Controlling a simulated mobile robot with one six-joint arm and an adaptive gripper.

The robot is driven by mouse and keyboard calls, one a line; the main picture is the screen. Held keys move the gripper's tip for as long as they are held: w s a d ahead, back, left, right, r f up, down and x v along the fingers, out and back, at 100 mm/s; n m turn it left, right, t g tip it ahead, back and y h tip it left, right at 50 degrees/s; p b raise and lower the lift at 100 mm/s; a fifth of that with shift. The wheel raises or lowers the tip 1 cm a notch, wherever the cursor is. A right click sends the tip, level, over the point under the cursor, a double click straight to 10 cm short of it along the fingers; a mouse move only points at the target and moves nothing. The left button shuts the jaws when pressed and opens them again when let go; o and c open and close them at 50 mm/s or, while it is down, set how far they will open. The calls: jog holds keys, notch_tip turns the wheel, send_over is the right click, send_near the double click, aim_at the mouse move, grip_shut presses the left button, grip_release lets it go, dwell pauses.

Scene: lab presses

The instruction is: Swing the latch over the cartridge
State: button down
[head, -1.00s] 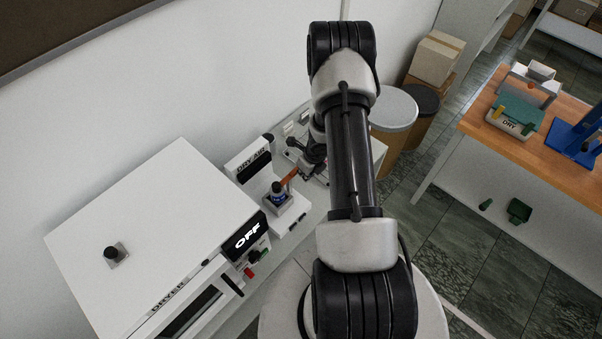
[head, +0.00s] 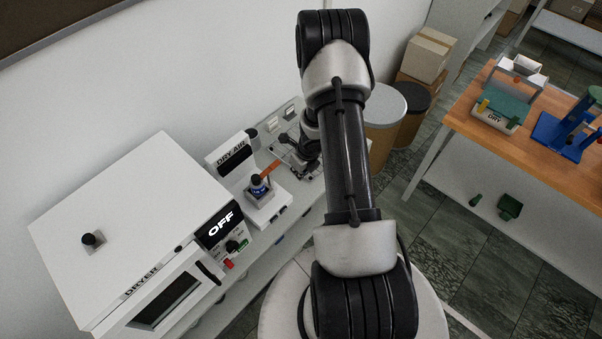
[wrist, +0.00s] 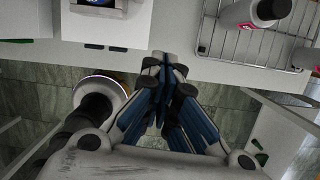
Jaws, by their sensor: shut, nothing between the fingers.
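The dry-air station (head: 232,153) is a white unit with a "DRY AIR" sign beside the dryer. A dark cartridge with a blue band (head: 259,187) stands upright in its grey holder. The orange latch (head: 270,168) slants from close by the cartridge's top toward the upper right; I cannot tell whether it covers the cartridge. My gripper (wrist: 163,62) is shut and empty in the wrist view, pointing toward the bench front. In the head view my arm partly hides it, right of the latch. The station's lower part shows at the wrist view's top left (wrist: 95,18).
The white dryer (head: 130,215), marked OFF, stands left of the station. Round drums (head: 383,118) stand beyond my arm, and a wooden-topped table (head: 465,118) is at the right.

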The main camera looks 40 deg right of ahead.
jog(key=w+r+m+t+h+b, duration=0.1)
jog(key=w+r+m+h+b, duration=0.15)
jog(key=r+m, duration=0.4)
jog(key=w+r+m+t+h+b, duration=0.1)
jog(key=w+r+m+h+b, duration=0.2)
jog(key=r, duration=0.7)
jog(key=s+a+r+m+b, duration=0.4)
jog(key=r+m+b, duration=0.1)
jog(key=m+b, duration=0.35)
jog(key=s+a+f+m+y+b, duration=0.2)
jog(key=s+a+m+b, duration=0.4)
jog(key=s+a+m, duration=0.3)
jog(key=s+a+f+m+y+b, duration=0.3)
jog(key=s+a+f+m+b, duration=0.1)
jog(key=s+a+m+b, duration=0.3)
jog(key=s+a+m, duration=0.2)
jog(key=s+a, duration=0.1)
jog(key=a, duration=0.1)
jog(key=shift+s+a, duration=0.25)
jog(key=shift+a, duration=0.05)
